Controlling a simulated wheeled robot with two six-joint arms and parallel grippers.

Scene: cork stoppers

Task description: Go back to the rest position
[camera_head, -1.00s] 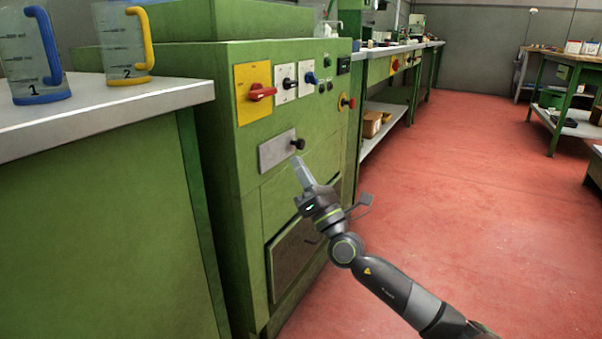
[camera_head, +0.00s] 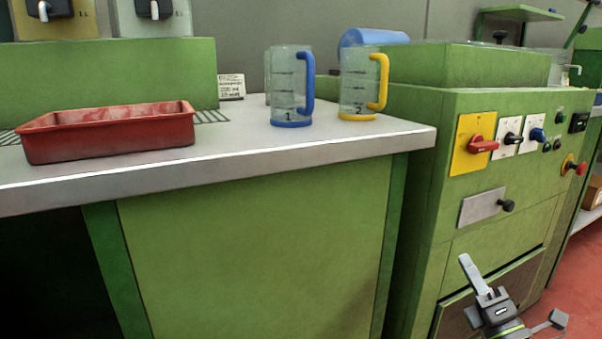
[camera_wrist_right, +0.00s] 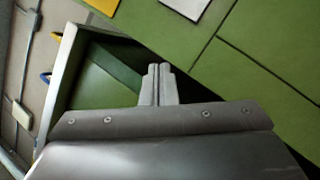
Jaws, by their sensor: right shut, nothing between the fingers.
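My right gripper (camera_head: 474,273) is at the lower right of the head view, in front of the lower part of the green machine (camera_head: 420,200). Its fingers are together and hold nothing. In the right wrist view the closed fingertips (camera_wrist_right: 160,68) point toward green panels and a dark gap, with no object between them. Most of my right arm is below the picture edge. My left gripper does not show.
A grey worktop (camera_head: 330,148) carries a red tray (camera_head: 110,135), a blue-handled jug (camera_head: 290,85) and a yellow-handled jug (camera_head: 358,80). The machine has a red switch (camera_head: 482,145) and a dark knob (camera_head: 507,205). Red floor (camera_head: 580,275) is open at the right.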

